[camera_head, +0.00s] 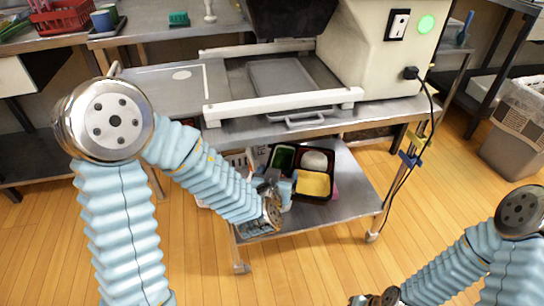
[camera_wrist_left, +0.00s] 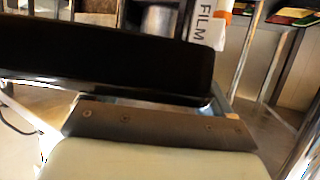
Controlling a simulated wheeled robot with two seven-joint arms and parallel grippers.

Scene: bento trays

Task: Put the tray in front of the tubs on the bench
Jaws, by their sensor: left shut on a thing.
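The black bento tray (camera_head: 329,197) has compartments with green, white and yellow contents. It is over the lower shelf of the metal cart in the head view; I cannot tell if it touches the shelf. My left gripper (camera_head: 280,190) is shut on its left edge. In the left wrist view the tray's dark side (camera_wrist_left: 100,55) fills the upper left, against the gripper's metal finger plate (camera_wrist_left: 155,125). My right gripper (camera_head: 372,299) is at the bottom edge of the head view, cut off, with its fingers unclear. I cannot make out the tubs for certain.
A sealing machine (camera_head: 375,45) with a white frame stands on the cart top, above the tray. The lower shelf (camera_head: 335,215) is bare at front. A bench (camera_head: 145,33) at the back left carries a red basket (camera_head: 62,17) and a green box (camera_head: 178,18). A bin (camera_head: 515,125) stands right.

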